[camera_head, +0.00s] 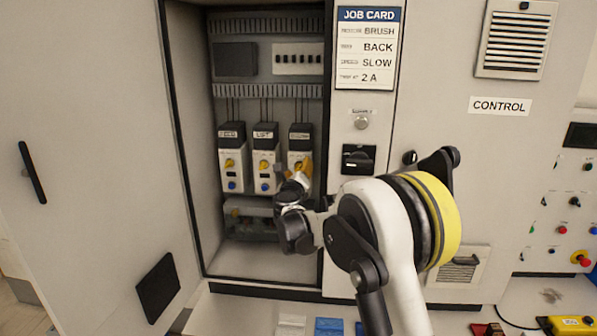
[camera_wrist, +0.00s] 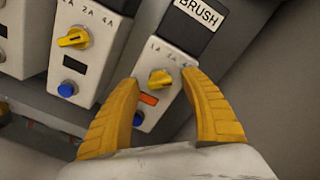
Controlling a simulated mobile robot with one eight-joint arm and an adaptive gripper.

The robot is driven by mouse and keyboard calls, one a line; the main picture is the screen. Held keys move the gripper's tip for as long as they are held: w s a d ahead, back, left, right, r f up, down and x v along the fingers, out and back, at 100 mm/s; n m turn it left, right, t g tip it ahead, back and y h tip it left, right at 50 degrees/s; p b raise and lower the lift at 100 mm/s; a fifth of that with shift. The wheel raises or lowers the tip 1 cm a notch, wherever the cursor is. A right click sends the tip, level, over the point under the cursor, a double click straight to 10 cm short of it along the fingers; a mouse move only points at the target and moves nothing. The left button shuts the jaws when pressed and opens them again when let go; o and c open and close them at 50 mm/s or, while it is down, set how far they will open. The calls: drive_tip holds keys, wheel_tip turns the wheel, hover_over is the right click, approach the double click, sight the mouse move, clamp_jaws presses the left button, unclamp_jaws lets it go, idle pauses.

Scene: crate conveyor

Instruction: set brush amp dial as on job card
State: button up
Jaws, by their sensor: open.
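The job card (camera_head: 367,84) reads BRUSH, BACK, SLOW and 2 A. The brush unit (camera_head: 299,137) is the right one of three in the open cabinet; my gripper (camera_head: 299,171) is at its front. In the wrist view, the BRUSH unit (camera_wrist: 174,50) has a yellow dial (camera_wrist: 161,79) under marks 1 A, 2 A and a partly covered third. My gripper's yellow fingers (camera_wrist: 160,80) stand open, one on each side of the dial; contact is unclear. I cannot tell which mark the dial points to. An orange window (camera_wrist: 148,99) and blue button (camera_wrist: 138,118) sit below it.
The LIFT unit (camera_head: 264,141) and another unit (camera_head: 231,142) stand left of the brush unit. LIFT's dial (camera_wrist: 74,38) is close beside my left finger. The cabinet door (camera_head: 95,130) is open at left. A black switch (camera_head: 358,159) is on the right panel.

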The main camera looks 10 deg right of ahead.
clamp_jaws()
drive_tip(key=n, duration=0.4)
drive_tip(key=shift+n+p, duration=0.3)
drive_tip(key=shift+n, duration=2.6)
